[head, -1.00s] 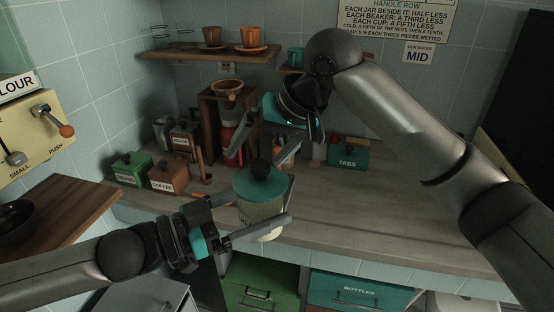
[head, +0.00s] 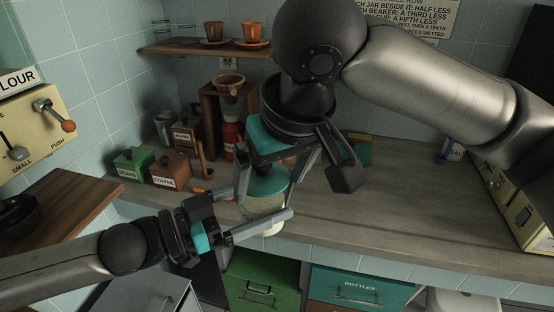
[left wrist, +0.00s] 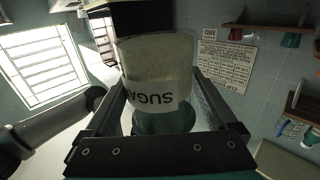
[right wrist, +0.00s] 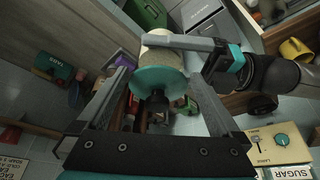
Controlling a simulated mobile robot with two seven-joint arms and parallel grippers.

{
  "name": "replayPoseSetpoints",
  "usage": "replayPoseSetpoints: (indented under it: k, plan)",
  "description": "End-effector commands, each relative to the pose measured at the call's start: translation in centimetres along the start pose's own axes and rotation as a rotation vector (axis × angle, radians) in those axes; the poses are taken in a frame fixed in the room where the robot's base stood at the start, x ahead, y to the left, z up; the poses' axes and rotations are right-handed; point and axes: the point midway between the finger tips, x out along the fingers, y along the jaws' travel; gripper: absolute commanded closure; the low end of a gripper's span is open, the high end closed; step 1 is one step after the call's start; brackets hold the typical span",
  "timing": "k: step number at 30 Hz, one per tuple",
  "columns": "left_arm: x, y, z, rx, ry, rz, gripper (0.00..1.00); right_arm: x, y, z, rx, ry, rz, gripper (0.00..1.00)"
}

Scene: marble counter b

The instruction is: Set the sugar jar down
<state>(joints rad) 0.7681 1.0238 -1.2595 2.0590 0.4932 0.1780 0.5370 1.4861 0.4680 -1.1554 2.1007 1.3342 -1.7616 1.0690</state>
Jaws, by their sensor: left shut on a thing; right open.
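The sugar jar (head: 264,205) is cream with a teal lid and dark knob. My left gripper (head: 266,208) is shut on its body, and the jar looks upright over the counter's front edge. I cannot tell its height above the counter. In the left wrist view the jar (left wrist: 155,75) sits between the fingers, its SUGAR label upside down. My right gripper (head: 292,172) is open above and around the lid, partly hiding it. In the right wrist view the lid (right wrist: 160,82) lies between and beyond the open fingers; contact is not visible.
The counter (head: 380,205) is clear to the right of the jar. A green box (head: 133,161) and a brown COFFEE box (head: 170,168) stand to the left. A wooden stand and red bottle (head: 231,135) are behind. A wooden board (head: 70,200) lies at the left.

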Motion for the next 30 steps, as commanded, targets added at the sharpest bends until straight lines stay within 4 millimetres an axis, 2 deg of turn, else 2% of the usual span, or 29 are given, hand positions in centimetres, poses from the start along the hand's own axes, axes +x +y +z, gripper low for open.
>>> replayPoseSetpoints:
  k: [3,10,15,23,25,30]
  plan:
    - [0.0,0.0,-0.2,0.002,0.005,0.002,0.93,2.4,0.0,0.1,0.001,-0.003,-0.001,0.0]
    - [0.0,0.0,-0.2,0.002,0.005,0.002,0.93,5.7,0.0,0.0,0.0,-0.001,-0.002,0.0]
    - [0.0,0.0,-0.2,0.002,0.005,0.002,0.93,6.7,-0.1,0.0,-0.001,0.0,-0.002,0.0]
    - [0.0,0.0,-0.2,0.002,0.005,0.002,0.93,6.8,0.0,0.0,-0.001,0.001,-0.002,0.0]
    - [0.0,0.0,-0.2,0.002,0.005,0.002,0.93,6.8,0.0,0.0,-0.001,0.001,-0.002,0.05]
    - [0.0,0.0,-0.2,0.002,0.005,0.002,0.93,6.8,0.0,0.0,-0.001,0.001,-0.001,0.24]
